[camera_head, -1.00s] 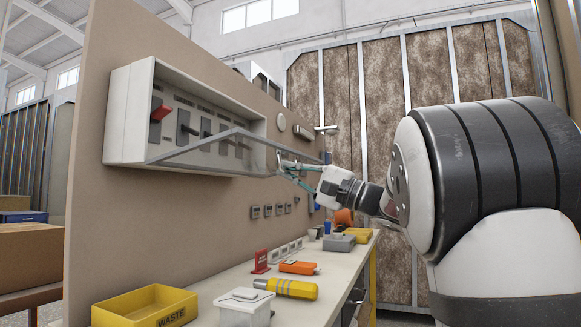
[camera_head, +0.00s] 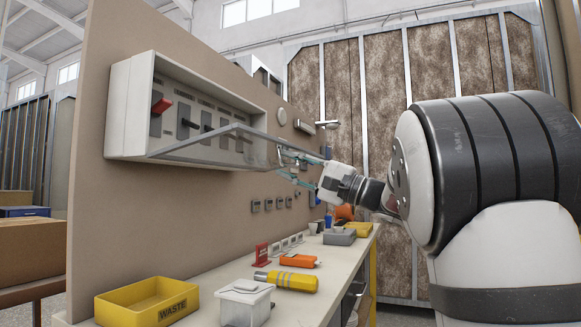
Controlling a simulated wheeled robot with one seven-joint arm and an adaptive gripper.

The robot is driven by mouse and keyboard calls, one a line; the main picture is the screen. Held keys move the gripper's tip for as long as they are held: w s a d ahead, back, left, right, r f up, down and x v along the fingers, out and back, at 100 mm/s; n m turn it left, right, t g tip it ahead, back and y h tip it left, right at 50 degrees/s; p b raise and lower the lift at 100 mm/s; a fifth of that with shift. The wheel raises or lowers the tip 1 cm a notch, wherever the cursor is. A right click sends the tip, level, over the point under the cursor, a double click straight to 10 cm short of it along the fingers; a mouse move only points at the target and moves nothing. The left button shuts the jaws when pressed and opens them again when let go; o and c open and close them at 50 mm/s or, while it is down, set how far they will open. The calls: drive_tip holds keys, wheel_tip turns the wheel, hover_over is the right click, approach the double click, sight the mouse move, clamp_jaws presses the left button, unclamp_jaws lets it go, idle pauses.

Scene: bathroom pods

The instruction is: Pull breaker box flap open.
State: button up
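The breaker box (camera_head: 127,110) is a pale grey case mounted on the brown upright panel at left of centre. Its clear, grey-framed flap (camera_head: 215,150) stands out from the lower part of the box, tilted away from the front, so the switches inside show. A red-handled switch (camera_head: 161,106) is at the left inside, with several dark switches beside it. My gripper (camera_head: 284,163) is at the right end of the flap, its teal fingers at or very near the frame's edge. The fingertips overlap the flap in view, so I cannot tell whether they grip it.
Below is a workbench (camera_head: 335,259) with a yellow waste bin (camera_head: 147,301), a white box (camera_head: 244,302), a yellow-handled tool (camera_head: 287,281) and an orange item (camera_head: 300,260). Small grey fittings line the panel above the bench. The air between flap and bench looks clear.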

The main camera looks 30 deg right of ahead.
drive_tip(key=v, duration=1.1)
drive_tip(key=shift+s+d+f, duration=0.15)
drive_tip(key=shift+s+d, duration=0.05)
drive_tip(key=shift+s, duration=0.1)
drive_tip(key=shift+c, duration=0.6)
